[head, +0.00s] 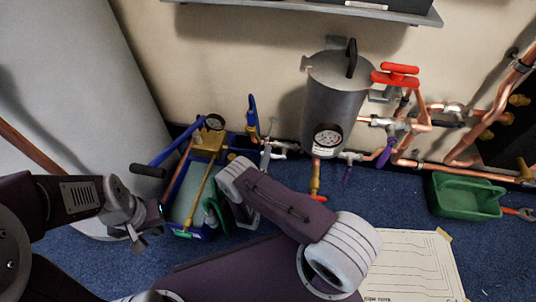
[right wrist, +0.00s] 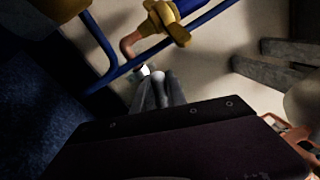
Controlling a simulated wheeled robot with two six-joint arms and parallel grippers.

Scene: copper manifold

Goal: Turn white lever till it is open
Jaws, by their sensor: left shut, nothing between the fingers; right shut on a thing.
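A white lever (head: 284,146) is on the copper pipework left of the grey tank in the head view. In the head view, my right gripper (head: 265,157) is mostly hidden behind my own arm, close to this lever. In the right wrist view, my right gripper (right wrist: 162,90) has its grey fingers close together on a small white piece (right wrist: 145,70), which seems to be the white lever. How far the lever is turned cannot be told. My left gripper (head: 142,238) is shut and empty at the left, over the floor and apart from the pipes.
A green tray (head: 465,212) and a paper sheet (head: 415,265) lie on the right floor.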

